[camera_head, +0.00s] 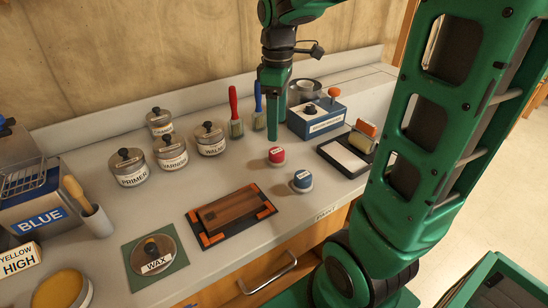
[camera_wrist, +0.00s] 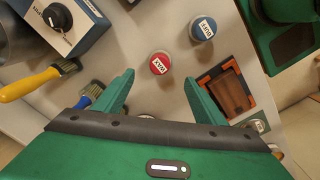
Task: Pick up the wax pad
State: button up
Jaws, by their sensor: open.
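A small round pad with a red top (camera_head: 276,156) stands on the grey counter; its label seems to read WAX. It also shows in the wrist view (camera_wrist: 159,63), just beyond and between my fingertips. A similar blue-topped pad (camera_head: 302,180) stands to its right and nearer the front. My gripper (camera_head: 272,128) points down above the counter, behind the red pad in the head view. In the wrist view, my gripper (camera_wrist: 158,80) has its two green fingers spread, with nothing between them. A round lidded tin labelled WAX (camera_head: 155,262) sits on a green mat at front left.
A wooden block (camera_head: 230,210) lies in an orange-cornered tray. Brushes with red (camera_head: 234,105) and blue handles stand behind, near my gripper. A blue box with a knob (camera_head: 317,118) and a roller tray (camera_head: 345,158) are at right. Several lidded tins stand left.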

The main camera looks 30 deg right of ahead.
jog(key=shift+w+a+f, duration=0.2)
jog(key=shift+w+f, duration=0.05)
jog(key=shift+f, duration=0.1)
send_over(277, 151)
jog(key=shift+n, duration=0.3)
jog(key=f, duration=0.4)
jog(key=shift+w+a+f, duration=0.15)
jog(key=shift+w+a, duration=0.05)
jog(key=shift+w, duration=0.15)
jog(key=shift+s+d+f, duration=0.1)
jog(key=shift+s+f, duration=0.05)
jog(key=shift+f, duration=1.3)
jog(key=shift+s+d+f, duration=0.1)
jog(key=shift+f, duration=1.3)
jog(key=shift+c, duration=0.4)
jog(key=c, duration=1.1)
jog(key=shift+o, duration=0.2)
jog(key=shift+r, duration=0.1)
